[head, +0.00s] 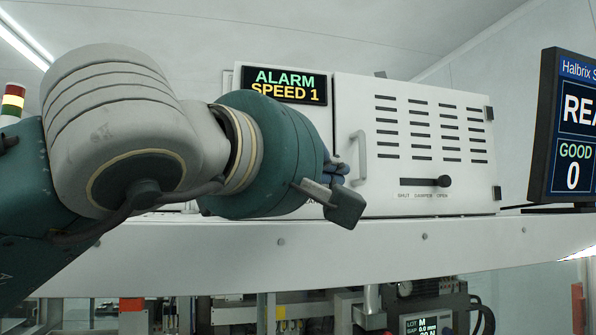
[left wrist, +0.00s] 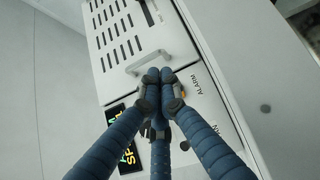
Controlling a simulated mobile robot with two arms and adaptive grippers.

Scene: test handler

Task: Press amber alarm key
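The amber alarm key (left wrist: 209,108) shows in the left wrist view as a small orange spot on the white panel, close to the ALARM lettering and partly behind a finger. My left gripper (left wrist: 160,75) has its blue fingertips together and holds nothing visible. The tips appear left of the key in this view, over the panel near the door handle; I cannot tell whether they touch it. In the head view only a little of the left gripper (head: 336,172) shows behind my wrist, and the key is hidden. My right gripper is not in view.
The white cabinet has a display (head: 284,86) reading ALARM SPEED 1, and a vented door with a handle (head: 358,156). A black damper lever (head: 427,181) sits lower on the door. A monitor (head: 572,125) stands at the right. A white beam (head: 330,245) runs below.

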